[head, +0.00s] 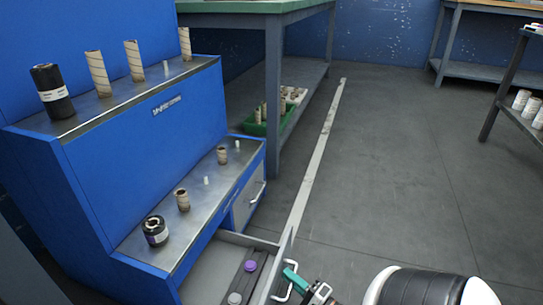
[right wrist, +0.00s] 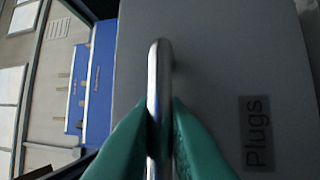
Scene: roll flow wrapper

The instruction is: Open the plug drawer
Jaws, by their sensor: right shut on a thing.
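The plug drawer (head: 218,264) is pulled out from the lower part of the blue station in the head view. It holds a dark insert with a purple plug (head: 250,266) and a grey plug (head: 235,298). My right gripper (head: 290,272) is at the drawer front, with its green fingers shut around the metal handle (right wrist: 159,95). In the right wrist view, the fingers (right wrist: 158,125) close on the bar from both sides. My left gripper is not in view.
The blue station (head: 140,140) carries cardboard tubes and black rolls on its two metal shelves. A second, closed drawer (head: 247,205) has its own handle beside the open one. A green-topped table (head: 250,7) stands behind, with a green bin (head: 262,122) beneath. The floor to the right is clear.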

